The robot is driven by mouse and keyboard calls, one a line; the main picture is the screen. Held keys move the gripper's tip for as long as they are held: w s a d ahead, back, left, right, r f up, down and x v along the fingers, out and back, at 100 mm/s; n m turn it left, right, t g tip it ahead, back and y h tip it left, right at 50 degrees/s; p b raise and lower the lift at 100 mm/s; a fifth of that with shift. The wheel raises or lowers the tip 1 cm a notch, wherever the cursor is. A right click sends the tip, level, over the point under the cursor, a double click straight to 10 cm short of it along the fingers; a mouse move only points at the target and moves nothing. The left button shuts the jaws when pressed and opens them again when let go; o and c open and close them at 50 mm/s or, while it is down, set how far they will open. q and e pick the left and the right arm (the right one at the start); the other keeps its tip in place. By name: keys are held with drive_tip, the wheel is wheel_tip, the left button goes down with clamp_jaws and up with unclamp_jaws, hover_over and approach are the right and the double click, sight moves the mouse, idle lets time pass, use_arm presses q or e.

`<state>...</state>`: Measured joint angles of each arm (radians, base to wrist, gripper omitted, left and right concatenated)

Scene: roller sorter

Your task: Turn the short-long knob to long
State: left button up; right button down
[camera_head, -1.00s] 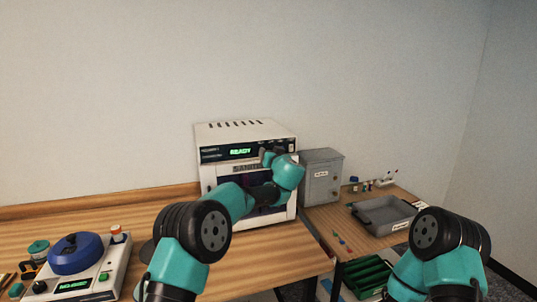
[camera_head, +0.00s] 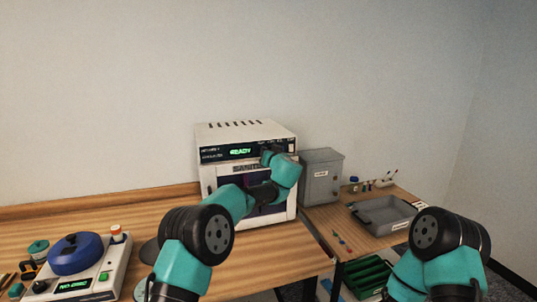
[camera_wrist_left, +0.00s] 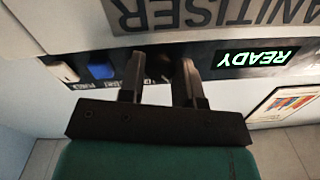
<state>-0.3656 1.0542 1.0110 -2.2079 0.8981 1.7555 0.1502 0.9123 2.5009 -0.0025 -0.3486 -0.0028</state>
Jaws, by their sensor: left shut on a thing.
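The white sanitiser (camera_head: 211,180) stands on the wooden bench with a dark control panel and a green READY display (camera_head: 240,152). The display also shows in the left wrist view (camera_wrist_left: 254,58), where the panel appears upside down. My left gripper (camera_wrist_left: 160,72) is at the panel, shut on a dark knob, the short-long knob (camera_wrist_left: 160,62), between its fingers. The knob's pointer and markings are too dark and covered to read. In the head view my left wrist hides the knob. My right gripper is out of view; only its arm shows at lower right.
A blue button (camera_wrist_left: 101,71) and a pale switch (camera_wrist_left: 68,72) sit beside the knob on the panel. A grey cabinet (camera_head: 321,175) stands right of the sanitiser, with a grey tray (camera_head: 384,228) farther right. A blue-lidded device (camera_head: 76,257) sits at lower left.

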use_arm(q)
drive_tip(key=shift+c, duration=0.4)
drive_tip(key=shift+m, duration=0.7)
drive_tip(key=o, duration=0.9)
drive_tip(key=v, duration=1.7)
drive_tip(key=shift+s+d, duration=0.1)
drive_tip(key=shift+s, duration=0.05)
